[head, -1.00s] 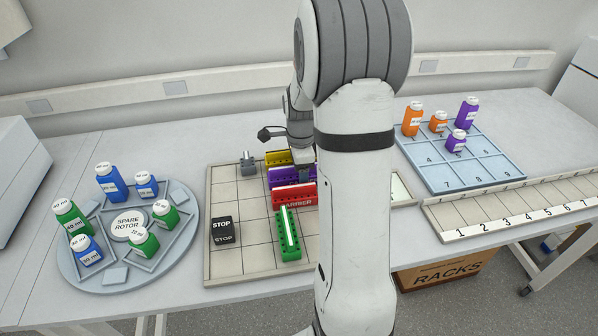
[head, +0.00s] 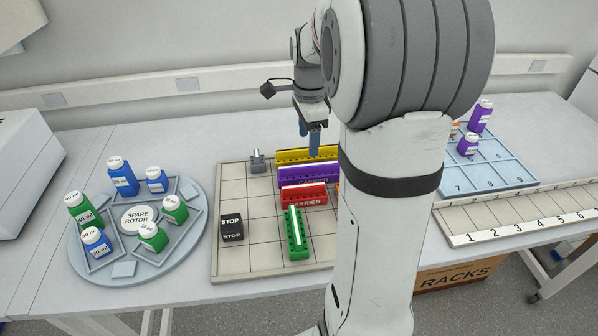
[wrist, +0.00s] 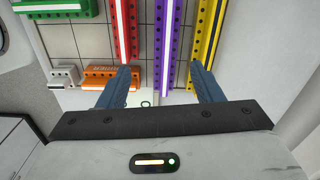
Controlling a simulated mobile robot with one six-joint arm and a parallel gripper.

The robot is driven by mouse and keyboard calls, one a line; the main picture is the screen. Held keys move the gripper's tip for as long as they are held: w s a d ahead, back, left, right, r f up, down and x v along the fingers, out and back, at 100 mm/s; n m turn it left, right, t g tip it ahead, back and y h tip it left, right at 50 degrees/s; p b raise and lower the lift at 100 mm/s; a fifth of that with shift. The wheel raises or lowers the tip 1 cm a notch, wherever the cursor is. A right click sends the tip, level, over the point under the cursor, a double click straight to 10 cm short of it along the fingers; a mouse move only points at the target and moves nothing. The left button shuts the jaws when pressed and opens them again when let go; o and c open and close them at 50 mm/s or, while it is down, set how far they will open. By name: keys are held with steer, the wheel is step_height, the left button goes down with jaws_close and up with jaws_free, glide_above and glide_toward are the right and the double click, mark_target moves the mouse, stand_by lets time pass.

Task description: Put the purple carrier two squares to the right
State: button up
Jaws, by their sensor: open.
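The purple carrier (head: 300,176) is a long bar on the gridded board (head: 262,262), between the yellow carrier (head: 297,156) behind it and the red carrier (head: 304,194) in front. Its right end is hidden by my arm in the head view. My gripper (head: 314,142) is open and empty, fingers pointing down, above the board near the yellow and purple carriers. In the wrist view the purple carrier (wrist: 169,40) runs between the two blue fingertips (wrist: 165,80), with the red carrier (wrist: 122,30) to the left and the yellow carrier (wrist: 209,40) to the right.
A green carrier (head: 294,240) and a black STOP block (head: 231,228) stand on the board's front part. A small grey piece (head: 257,162) is at its back left. An orange carrier (wrist: 108,76) lies near the left finger. The board's left squares are mostly bare.

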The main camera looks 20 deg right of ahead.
steer(key=s+a+n+t, duration=0.2)
steer(key=s+a+n, duration=1.1)
steer(key=s+n, duration=0.5)
steer(key=shift+s+a+f+n+t, duration=0.2)
steer(key=shift+f+n+t, duration=0.15)
steer(key=shift+n, duration=0.55)
